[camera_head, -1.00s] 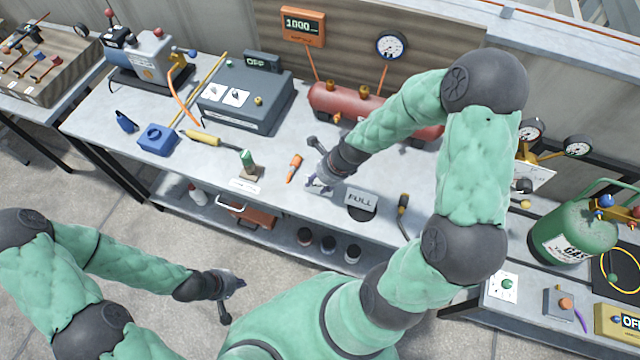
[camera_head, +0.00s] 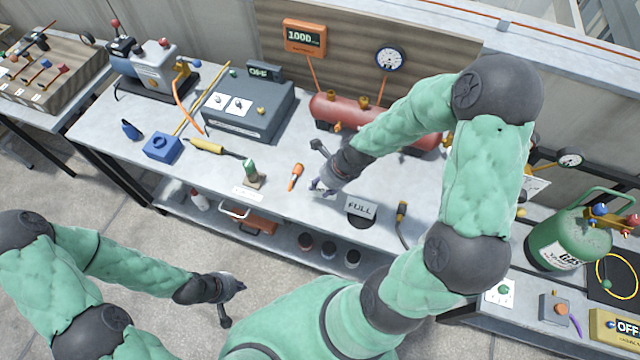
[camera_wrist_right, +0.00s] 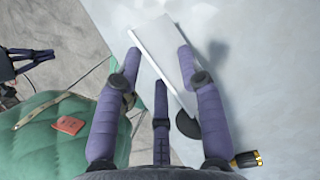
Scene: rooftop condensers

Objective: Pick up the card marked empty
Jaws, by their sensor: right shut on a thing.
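My right gripper (camera_head: 322,188) is low over the front of the workbench, left of a grey sign reading FULL (camera_head: 361,206) on a round black base. In the right wrist view, the right gripper (camera_wrist_right: 159,52) is shut on a plain white card (camera_wrist_right: 160,45), which sits tilted between its fingers. No marking shows on the side facing the camera.
Left of the right gripper lie an orange-handled tool (camera_head: 296,176) and a green-topped item (camera_head: 250,172). A red tank (camera_head: 335,108) stands behind. Some bare bench top surrounds the gripper.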

